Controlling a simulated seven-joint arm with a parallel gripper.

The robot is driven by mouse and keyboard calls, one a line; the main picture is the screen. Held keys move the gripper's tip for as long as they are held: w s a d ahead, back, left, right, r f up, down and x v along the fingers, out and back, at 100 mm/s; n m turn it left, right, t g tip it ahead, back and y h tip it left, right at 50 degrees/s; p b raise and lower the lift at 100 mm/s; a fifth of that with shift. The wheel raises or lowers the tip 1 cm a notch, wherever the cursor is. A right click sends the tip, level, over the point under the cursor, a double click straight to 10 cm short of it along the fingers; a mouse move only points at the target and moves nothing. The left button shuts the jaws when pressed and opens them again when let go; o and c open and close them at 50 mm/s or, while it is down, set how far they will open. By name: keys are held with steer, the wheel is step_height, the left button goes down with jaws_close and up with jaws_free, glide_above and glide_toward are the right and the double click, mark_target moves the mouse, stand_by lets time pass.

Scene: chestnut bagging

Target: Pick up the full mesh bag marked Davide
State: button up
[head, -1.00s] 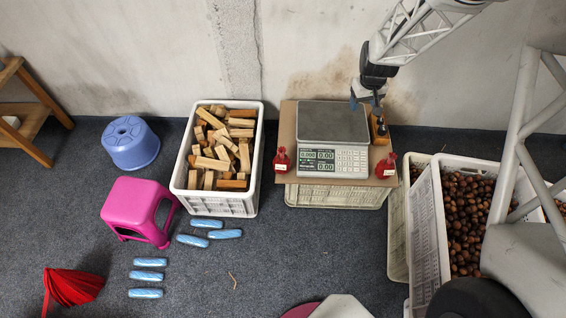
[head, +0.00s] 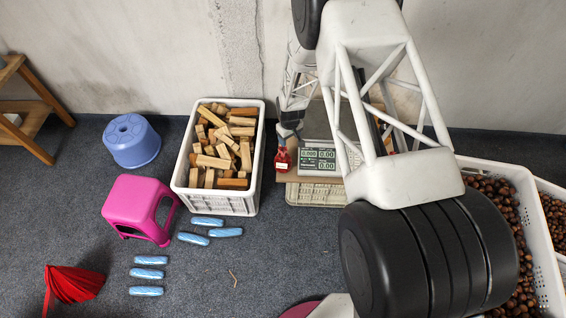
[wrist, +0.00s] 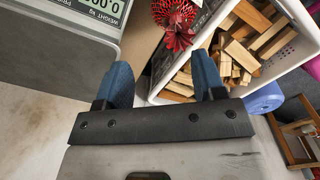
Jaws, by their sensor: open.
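A small red mesh bag (head: 282,160) with a pale tag stands at the left end of the board beside the scale. Its tag is too small to read, so I cannot tell whether it is the one marked Davide. It also shows in the wrist view (wrist: 174,18), beyond the fingers. My gripper (head: 289,128) is just above and behind this bag in the head view. In the wrist view my gripper (wrist: 162,78) has its two blue fingers apart with nothing between them. The second red bag, right of the scale, is almost wholly hidden behind my arm.
The scale (head: 319,160) reads zero, on a board over a pale crate. A white crate (head: 221,204) of wood blocks stands close left of the bag. Chestnut crates (head: 540,262) stand at right. Stools, blue packets and red netting (head: 72,284) lie on the left floor.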

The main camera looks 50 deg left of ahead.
mark_target(283, 149)
steer(key=s+f, duration=0.1)
steer(key=s+a+f, duration=0.1)
steer(key=f, duration=0.1)
steer(key=shift+a, duration=0.2)
steer(key=shift+f, duration=1.25)
steer(key=shift+a+f, duration=0.15)
steer(key=shift+f, duration=2.45)
jaws_close()
